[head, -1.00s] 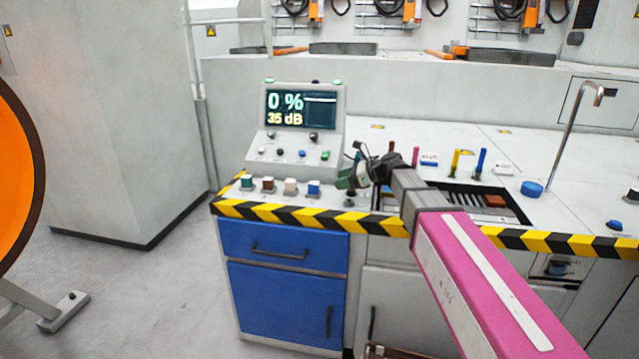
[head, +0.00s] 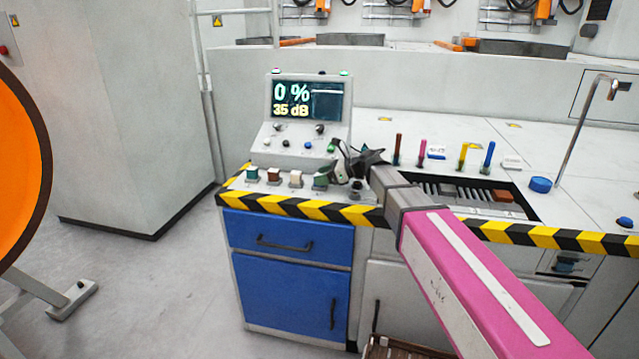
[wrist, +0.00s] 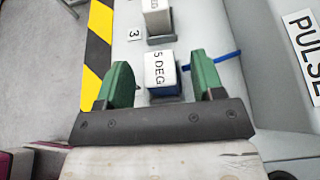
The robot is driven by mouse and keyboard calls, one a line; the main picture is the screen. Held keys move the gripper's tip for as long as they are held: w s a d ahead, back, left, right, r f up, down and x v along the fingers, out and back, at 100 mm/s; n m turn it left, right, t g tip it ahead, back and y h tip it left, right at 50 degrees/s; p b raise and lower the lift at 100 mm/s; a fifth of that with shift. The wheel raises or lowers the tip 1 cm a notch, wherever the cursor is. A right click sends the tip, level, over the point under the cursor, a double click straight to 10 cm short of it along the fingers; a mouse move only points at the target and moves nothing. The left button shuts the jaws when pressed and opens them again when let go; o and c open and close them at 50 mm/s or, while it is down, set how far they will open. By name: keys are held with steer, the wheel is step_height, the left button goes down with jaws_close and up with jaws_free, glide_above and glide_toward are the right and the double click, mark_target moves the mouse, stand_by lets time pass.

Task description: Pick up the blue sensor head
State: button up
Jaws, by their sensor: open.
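The sensor heads stand in a row on the front left of the bench, teal (head: 252,174), brown (head: 273,176) and white (head: 295,179). The blue sensor head is hidden behind my gripper (head: 331,171) in the head view. In the wrist view, a block labelled "5 DEG" with blue on its lower edge, seemingly the blue sensor head (wrist: 162,71), stands between the green fingers of my gripper (wrist: 162,60). The gripper is open, with a gap visible on both sides of the block. The white head (wrist: 156,18) stands beyond it.
A console with a screen (head: 308,101) rises just behind the row. A yellow-black striped edge (head: 300,207) runs along the bench front. To the right are a slotted tray (head: 455,190), several coloured pins, a blue knob (head: 540,184) and a bent pipe (head: 581,130).

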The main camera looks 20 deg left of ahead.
steer(key=shift+a+f, duration=0.3)
steer(key=shift+a, duration=0.3)
steer(key=c, duration=1)
steer(key=shift+c, duration=0.2)
steer(key=shift+r, duration=0.2)
